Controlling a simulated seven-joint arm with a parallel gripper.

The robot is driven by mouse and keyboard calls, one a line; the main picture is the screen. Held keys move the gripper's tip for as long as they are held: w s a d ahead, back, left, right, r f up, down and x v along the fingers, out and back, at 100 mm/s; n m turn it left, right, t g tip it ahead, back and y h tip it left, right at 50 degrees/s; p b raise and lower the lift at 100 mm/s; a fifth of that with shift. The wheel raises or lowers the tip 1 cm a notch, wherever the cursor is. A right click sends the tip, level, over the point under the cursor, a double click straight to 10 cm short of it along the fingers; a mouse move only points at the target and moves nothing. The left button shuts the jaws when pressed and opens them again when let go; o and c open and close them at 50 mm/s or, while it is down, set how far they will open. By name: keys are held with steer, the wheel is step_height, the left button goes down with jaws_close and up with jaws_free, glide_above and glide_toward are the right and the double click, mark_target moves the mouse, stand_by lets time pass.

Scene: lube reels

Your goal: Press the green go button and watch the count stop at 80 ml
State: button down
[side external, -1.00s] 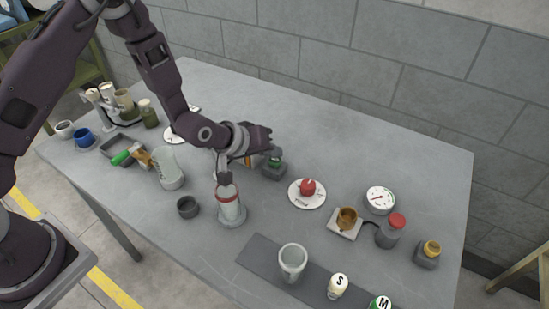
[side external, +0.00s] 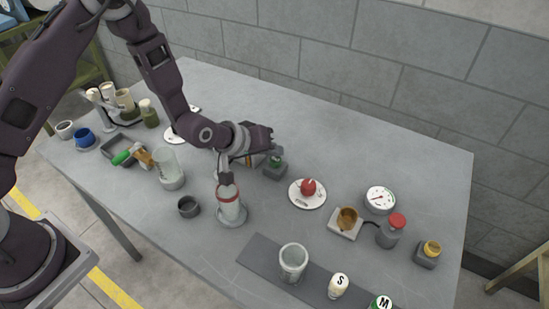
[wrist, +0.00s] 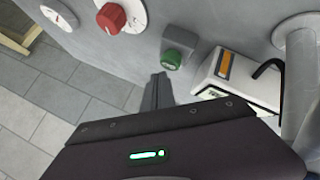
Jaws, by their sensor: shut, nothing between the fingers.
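The green button (side external: 276,160) sits on a small grey box beside my wrist. In the wrist view the green button (wrist: 172,58) is just beyond my fingertips. My gripper (wrist: 160,78) is shut and empty, its dark fingers close together. In the side view my gripper (side external: 268,148) is close above the button box; whether it touches cannot be told. A white meter box with an orange strip (wrist: 224,64) stands right of the button in the wrist view; its count cannot be read. A clear vessel with a red band (side external: 229,207) stands under a dark spout.
A red knob (side external: 308,187) on a white dial plate is right of the button. A small dark cup (side external: 188,207) and another beaker (side external: 169,169) are left.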

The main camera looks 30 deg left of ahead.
mark_target(271, 162)
steer(key=shift+s+a+f+g, duration=0.35)
steer(key=shift+s+f, duration=0.25)
steer(key=shift+f, duration=0.15)
steer(key=shift+r, duration=0.1)
steer(key=shift+w+d+r, duration=0.1)
steer(key=shift+w+r, duration=0.05)
steer(key=shift+r, duration=1.15)
steer(key=shift+w+d+r, duration=0.1)
steer(key=shift+r, duration=1.2)
steer(key=s+a+r+m+y, duration=0.1)
steer(key=s+a+r, duration=0.25)
steer(key=r, duration=0.25)
steer(key=s+a+r+m+g, duration=0.1)
steer(key=s+a+r, duration=0.1)
steer(key=s+r, duration=0.35)
steer(key=s+a+r+m+y, duration=0.1)
steer(key=s+a+r+m, duration=0.1)
steer(key=s+r, duration=0.3)
steer(key=s+a+r+g, duration=0.1)
steer(key=s+a+r, duration=0.1)
steer(key=s, duration=0.7)
steer(key=s+a+r+m+g+y, duration=0.1)
steer(key=s+a+r, duration=0.1)
steer(key=s, duration=0.8)
steer(key=shift+r, duration=0.2)
